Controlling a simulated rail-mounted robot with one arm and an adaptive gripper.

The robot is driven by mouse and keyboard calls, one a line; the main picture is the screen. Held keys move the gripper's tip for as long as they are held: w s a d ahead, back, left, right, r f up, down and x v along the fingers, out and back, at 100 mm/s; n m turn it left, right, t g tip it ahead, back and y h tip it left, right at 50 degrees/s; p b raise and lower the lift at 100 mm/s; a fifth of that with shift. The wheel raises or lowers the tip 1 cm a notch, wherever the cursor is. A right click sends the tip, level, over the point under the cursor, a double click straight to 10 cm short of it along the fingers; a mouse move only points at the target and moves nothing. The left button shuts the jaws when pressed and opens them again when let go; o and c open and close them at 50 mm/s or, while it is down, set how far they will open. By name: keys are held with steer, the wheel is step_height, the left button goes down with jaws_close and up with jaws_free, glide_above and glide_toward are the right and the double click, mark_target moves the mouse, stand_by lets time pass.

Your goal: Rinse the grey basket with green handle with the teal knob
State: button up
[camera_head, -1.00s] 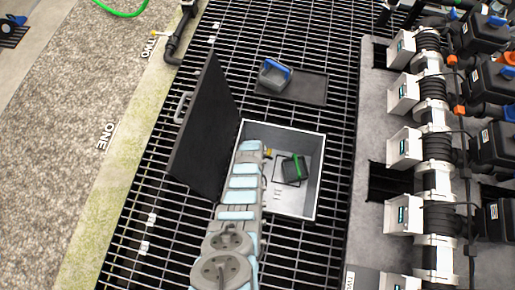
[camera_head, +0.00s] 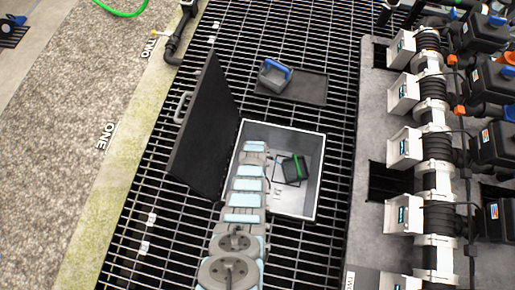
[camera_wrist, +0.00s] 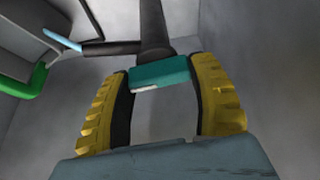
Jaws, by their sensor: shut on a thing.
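The grey basket with the green handle (camera_head: 294,168) sits inside the open light-grey tote (camera_head: 310,190). Part of its grey body and green handle (camera_wrist: 22,84) shows at the left edge of the wrist view. The teal knob (camera_wrist: 160,73) is on a dark stem in the middle of the wrist view. My gripper (camera_wrist: 163,80) is shut on the teal knob, with a yellow finger on each side. A dark side pipe (camera_wrist: 110,48) points left towards the basket, with a short light-blue streak (camera_wrist: 62,39) at its end. My arm hides the gripper and knob in the head view.
A dark lid (camera_head: 205,130) stands open at the tote's left. A grey basket with a blue handle (camera_head: 273,77) stands on a dark tray (camera_head: 308,88) behind the tote. Black valves and pipes (camera_head: 435,145) line the right. Open grating (camera_head: 300,30) surrounds the tote.

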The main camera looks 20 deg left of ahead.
steer(key=n+b, duration=0.1)
steer(key=n, duration=0.1)
steer(key=n+y+b, duration=0.1)
steer(key=n, duration=0.1)
steer(key=shift+d+f+g, duration=0.1)
steer(key=shift+f+g, duration=0.1)
steer(key=shift+g, duration=0.2)
steer(key=n+y+b, duration=0.1)
steer(key=n+b, duration=0.1)
steer(key=b, duration=0.1)
steer(key=n+g+b, duration=0.1)
steer(key=n+b, duration=0.1)
steer(key=n, duration=0.1)
steer(key=shift+f+g+y+b, duration=0.15)
steer(key=shift+g+y+b, duration=0.15)
steer(key=shift+y+b, duration=0.1)
steer(key=n+b, duration=0.2)
steer(key=n+g+b, duration=0.1)
steer(key=n, duration=0.1)
steer(key=shift+r+n+g+b, duration=0.2)
steer(key=shift+n+g+b, duration=0.1)
steer(key=shift+n+b, duration=0.1)
steer(key=shift+r+n+g+b, duration=0.1)
steer(key=shift+n+g+b, duration=0.45)
steer(key=shift+n, duration=0.85)
steer(key=o, duration=1.2)
steer(key=shift+r, duration=0.15)
